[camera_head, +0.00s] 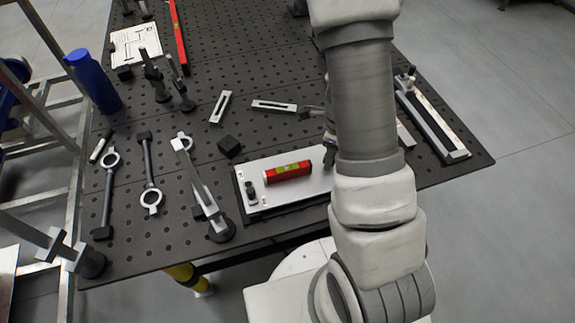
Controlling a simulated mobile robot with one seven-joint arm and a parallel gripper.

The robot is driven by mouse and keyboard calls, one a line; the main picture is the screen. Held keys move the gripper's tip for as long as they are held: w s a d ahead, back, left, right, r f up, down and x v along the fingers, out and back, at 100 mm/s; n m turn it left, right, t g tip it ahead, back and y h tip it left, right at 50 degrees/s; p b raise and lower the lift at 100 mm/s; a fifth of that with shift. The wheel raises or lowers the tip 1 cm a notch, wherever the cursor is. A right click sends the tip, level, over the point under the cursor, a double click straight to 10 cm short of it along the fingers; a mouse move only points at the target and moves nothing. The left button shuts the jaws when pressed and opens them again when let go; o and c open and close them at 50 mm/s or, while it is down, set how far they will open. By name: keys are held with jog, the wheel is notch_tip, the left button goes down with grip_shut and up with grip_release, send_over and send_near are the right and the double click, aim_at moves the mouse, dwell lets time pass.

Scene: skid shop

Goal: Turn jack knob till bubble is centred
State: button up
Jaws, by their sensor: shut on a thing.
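A red spirit level (272,177) with a yellow-green vial lies on a pale plate (300,200) near the table's front edge. The bubble is too small to read. A dark knob-like fitting (250,190) stands at the plate's left end. My arm comes down on the right and covers the plate's right end. My gripper (329,152) shows only as a dark sliver beside the arm, at the plate's far right corner. It is shut on what appears to be the jack knob there, which is mostly hidden.
A blue bottle (93,82) stands at the left edge. A long rail (435,122) lies right of my arm.

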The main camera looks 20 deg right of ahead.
jog(key=shift+s, duration=0.25)
jog(key=shift+m+p, duration=0.65)
jog(key=shift+m, duration=0.15)
jog(key=shift+a+f+m+p, duration=0.1)
jog(key=shift+m+p, duration=0.7)
jog(key=shift+m, duration=0.8)
jog(key=o, duration=1.5)
jog(key=shift+w, duration=0.2)
jog(key=shift+r, duration=0.25)
